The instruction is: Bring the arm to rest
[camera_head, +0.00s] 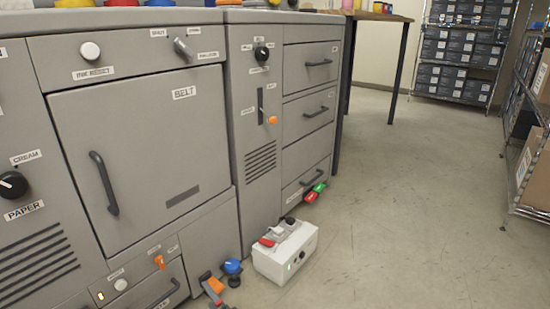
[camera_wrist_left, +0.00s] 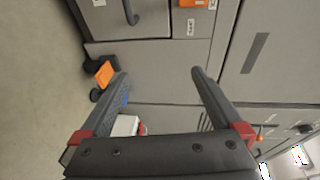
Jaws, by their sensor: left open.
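My left gripper (camera_wrist_left: 158,74) shows in the left wrist view, with two dark fingers and red blocks at their bases. The fingers are spread apart and nothing is held between them. Beyond them are the grey machine's front panels (camera_wrist_left: 180,58). My right gripper shows in neither view.
The grey machine (camera_head: 135,120) fills the left of the head view. A white switch box (camera_head: 285,252), a blue knob (camera_head: 232,267) and an orange pedal-like part (camera_head: 215,285) are low in front. Open floor (camera_head: 410,200) lies right, before a shelf rack (camera_head: 460,50).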

